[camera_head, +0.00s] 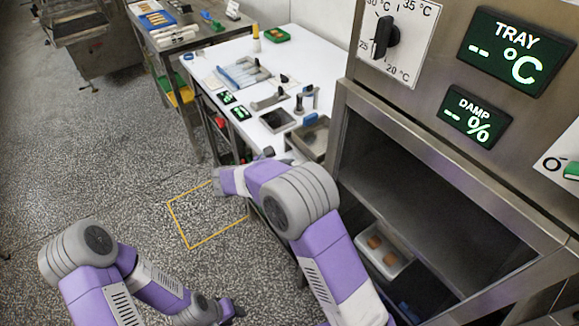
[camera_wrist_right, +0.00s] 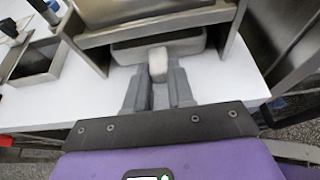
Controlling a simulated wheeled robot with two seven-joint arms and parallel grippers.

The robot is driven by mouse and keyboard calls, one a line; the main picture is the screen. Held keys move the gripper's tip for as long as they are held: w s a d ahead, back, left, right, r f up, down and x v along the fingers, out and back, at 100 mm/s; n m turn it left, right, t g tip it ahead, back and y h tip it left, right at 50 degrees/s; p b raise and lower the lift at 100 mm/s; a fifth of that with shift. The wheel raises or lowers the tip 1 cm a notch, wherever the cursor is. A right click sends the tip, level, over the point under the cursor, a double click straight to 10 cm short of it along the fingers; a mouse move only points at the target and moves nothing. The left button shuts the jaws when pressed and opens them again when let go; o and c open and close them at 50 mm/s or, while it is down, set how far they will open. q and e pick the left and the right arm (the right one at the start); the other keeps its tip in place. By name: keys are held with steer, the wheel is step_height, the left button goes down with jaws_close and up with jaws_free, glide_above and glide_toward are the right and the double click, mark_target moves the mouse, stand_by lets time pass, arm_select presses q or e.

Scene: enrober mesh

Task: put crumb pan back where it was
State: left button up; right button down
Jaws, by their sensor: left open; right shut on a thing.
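The crumb pan (camera_wrist_right: 185,47) is a grey metal pan with a pale knob-like handle (camera_wrist_right: 158,66), in the right wrist view. It sits low in the slot under a metal machine (camera_wrist_right: 150,12) on the white table. How deep it sits is hard to tell. My right gripper (camera_wrist_right: 159,82) is shut on the handle, in front of the slot. In the head view my right arm hides the pan and the grip. My left gripper (camera_head: 232,311) is low at the bottom of the head view, open and away from the table; its fingers show only small and dark.
The white table (camera_head: 310,55) holds a dark square plate (camera_head: 277,120), tools and a metal box (camera_head: 313,138). A steel cabinet (camera_head: 440,190) with open shelves stands close on the right. A yellow outline (camera_head: 190,246) marks clear floor.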

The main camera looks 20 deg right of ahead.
steer(key=c, duration=1)
jaws_free()
steer(key=shift+f, duration=0.1)
steer(key=shift+a+r, duration=0.25)
steer(key=shift+r, duration=0.1)
steer(key=p+v, duration=0.2)
steer(key=v, duration=0.9)
steer(key=shift+s+a+r+p, duration=0.1)
steer(key=shift+s+a+p, duration=0.15)
steer(key=shift+p, duration=0.15)
